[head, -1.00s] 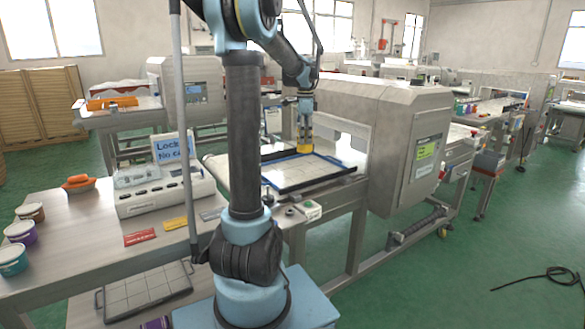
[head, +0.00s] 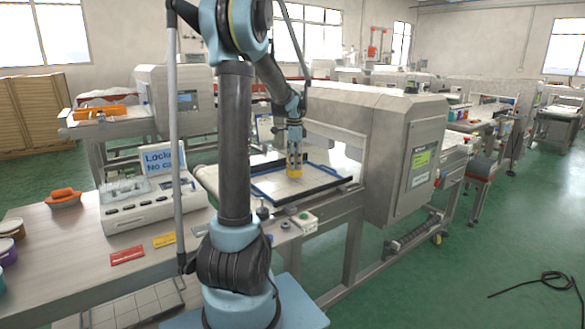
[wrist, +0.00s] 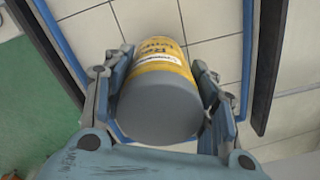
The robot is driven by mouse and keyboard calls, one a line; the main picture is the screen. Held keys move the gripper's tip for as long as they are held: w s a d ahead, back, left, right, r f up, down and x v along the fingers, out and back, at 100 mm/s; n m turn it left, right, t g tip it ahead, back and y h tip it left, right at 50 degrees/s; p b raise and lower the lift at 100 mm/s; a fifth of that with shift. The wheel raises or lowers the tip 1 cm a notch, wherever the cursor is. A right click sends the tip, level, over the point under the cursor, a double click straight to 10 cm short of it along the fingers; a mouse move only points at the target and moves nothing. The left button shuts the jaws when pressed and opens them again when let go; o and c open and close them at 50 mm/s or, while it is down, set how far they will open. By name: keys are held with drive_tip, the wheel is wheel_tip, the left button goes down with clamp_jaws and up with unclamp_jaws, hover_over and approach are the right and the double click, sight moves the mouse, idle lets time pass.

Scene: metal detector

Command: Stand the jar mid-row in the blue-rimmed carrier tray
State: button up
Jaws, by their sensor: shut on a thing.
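A yellow jar with a grey end and a printed label (wrist: 162,72) is between the fingers of my gripper (wrist: 160,100). The gripper is shut on it. In the head view the yellow jar (head: 294,170) hangs below my gripper (head: 294,150), over the blue-rimmed carrier tray (head: 266,197). I cannot tell whether the jar's base touches the tray floor.
The tray lies on a conveyor beside the large grey metal detector housing (head: 385,150).

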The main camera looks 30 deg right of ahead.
drive_tip(key=shift+f, duration=1.1)
drive_tip(key=shift+f, duration=0.1)
drive_tip(key=o, duration=1.2)
drive_tip(key=shift+o, duration=0.2)
wheel_tip(320, 180, up, 12)
drive_tip(key=shift+s+r, duration=0.1)
